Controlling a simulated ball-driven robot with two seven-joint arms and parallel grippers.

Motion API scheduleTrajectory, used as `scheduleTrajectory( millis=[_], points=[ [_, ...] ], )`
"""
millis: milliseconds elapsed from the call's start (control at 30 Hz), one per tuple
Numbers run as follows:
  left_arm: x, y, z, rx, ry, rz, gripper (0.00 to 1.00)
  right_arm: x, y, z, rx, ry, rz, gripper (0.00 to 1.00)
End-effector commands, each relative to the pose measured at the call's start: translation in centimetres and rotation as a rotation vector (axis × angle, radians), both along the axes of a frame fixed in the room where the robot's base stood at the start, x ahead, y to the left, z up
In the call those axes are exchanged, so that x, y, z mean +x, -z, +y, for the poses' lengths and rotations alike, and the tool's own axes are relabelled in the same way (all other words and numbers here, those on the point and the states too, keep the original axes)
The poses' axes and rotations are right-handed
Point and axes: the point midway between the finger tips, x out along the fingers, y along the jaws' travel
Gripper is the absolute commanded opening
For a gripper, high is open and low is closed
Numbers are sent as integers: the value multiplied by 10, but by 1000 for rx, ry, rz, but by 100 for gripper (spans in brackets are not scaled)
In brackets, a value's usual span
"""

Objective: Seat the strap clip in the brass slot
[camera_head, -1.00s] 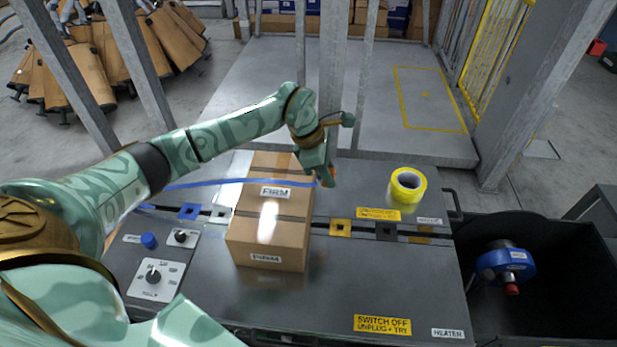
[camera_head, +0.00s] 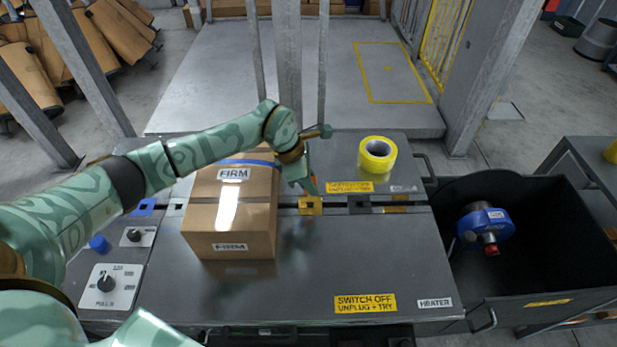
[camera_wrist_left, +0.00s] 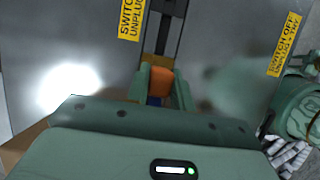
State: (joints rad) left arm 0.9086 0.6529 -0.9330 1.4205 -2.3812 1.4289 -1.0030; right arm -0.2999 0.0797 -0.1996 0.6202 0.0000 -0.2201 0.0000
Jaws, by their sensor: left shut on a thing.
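My left gripper (camera_head: 309,188) is shut on the orange strap clip, just above or at the brass slot (camera_head: 311,206). In the left wrist view the orange clip (camera_wrist_left: 160,83) sits between the fingers, with a bit of blue strap below it. Brass shows just beyond the clip. I cannot tell whether the clip touches the slot. The blue strap (camera_head: 245,162) runs across the top of the cardboard box (camera_head: 232,205), left of the gripper. My right gripper is out of view.
A yellow tape roll (camera_head: 378,155) stands right of the arm on the metal bench (camera_head: 330,265). Blue, white and dark slot plates lie along the groove. A black bin (camera_head: 550,240) with a blue device (camera_head: 485,225) is at the right. Knobs (camera_head: 105,283) sit at the left.

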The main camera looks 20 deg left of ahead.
Motion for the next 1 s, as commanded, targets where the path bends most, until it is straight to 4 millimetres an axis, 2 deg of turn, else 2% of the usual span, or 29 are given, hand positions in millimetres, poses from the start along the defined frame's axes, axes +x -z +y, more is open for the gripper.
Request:
scheduleTrajectory(
  millis=[367,1000],
  points=[
    [0,3,0,0,0,0,3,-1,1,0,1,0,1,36],
    [0,46,1,-4,0,1,3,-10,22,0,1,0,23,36]
  ],
)
